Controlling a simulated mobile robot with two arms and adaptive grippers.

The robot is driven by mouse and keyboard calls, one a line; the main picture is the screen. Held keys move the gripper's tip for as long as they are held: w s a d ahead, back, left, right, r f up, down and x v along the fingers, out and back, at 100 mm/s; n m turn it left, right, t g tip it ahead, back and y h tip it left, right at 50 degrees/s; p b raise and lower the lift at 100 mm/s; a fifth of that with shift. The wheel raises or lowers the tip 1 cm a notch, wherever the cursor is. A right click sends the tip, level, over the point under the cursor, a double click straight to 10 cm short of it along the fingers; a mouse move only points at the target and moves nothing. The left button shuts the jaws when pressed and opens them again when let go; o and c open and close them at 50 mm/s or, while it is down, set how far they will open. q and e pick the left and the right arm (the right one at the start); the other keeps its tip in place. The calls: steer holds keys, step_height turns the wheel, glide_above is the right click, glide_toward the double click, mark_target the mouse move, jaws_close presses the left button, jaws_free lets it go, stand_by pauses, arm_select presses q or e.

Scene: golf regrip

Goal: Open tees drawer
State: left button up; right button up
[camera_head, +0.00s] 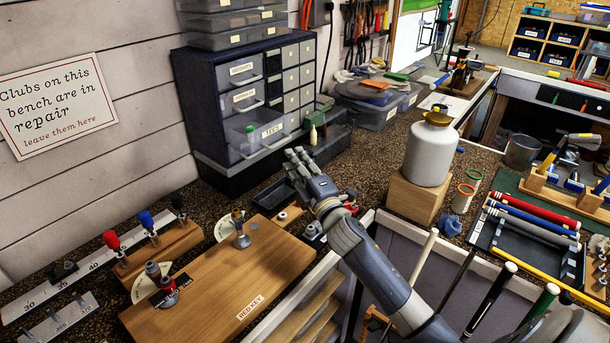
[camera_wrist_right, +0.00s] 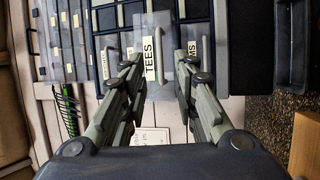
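The tees drawer (camera_head: 271,130) is the low, clear-fronted drawer with a white TEES label, in the dark blue cabinet (camera_head: 203,85). In the right wrist view the TEES label (camera_wrist_right: 150,58) stands sideways between the fingers. My right gripper (camera_head: 297,156) is just in front of and below this drawer, pointing at the cabinet. It is open, with a gap between its fingers (camera_wrist_right: 158,62), and holds nothing visible. Contact with the drawer cannot be told. My left gripper is not in view.
More labelled drawers (camera_head: 243,70) sit above the tees drawer. A small bottle (camera_head: 313,134) stands right of it, and a dark tray (camera_head: 275,193) lies below on the bench. A white canister (camera_head: 429,152) on a wooden block (camera_head: 413,200) stands right of my right arm.

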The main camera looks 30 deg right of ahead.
steer(key=shift+s+a+f, duration=0.1)
steer(key=shift+s+f, duration=0.1)
steer(key=shift+s, duration=1.1)
steer(key=shift+s+a+f, duration=0.1)
steer(key=shift+s+f, duration=0.1)
steer(key=shift+s, duration=1.1)
steer(key=shift+f, duration=0.1)
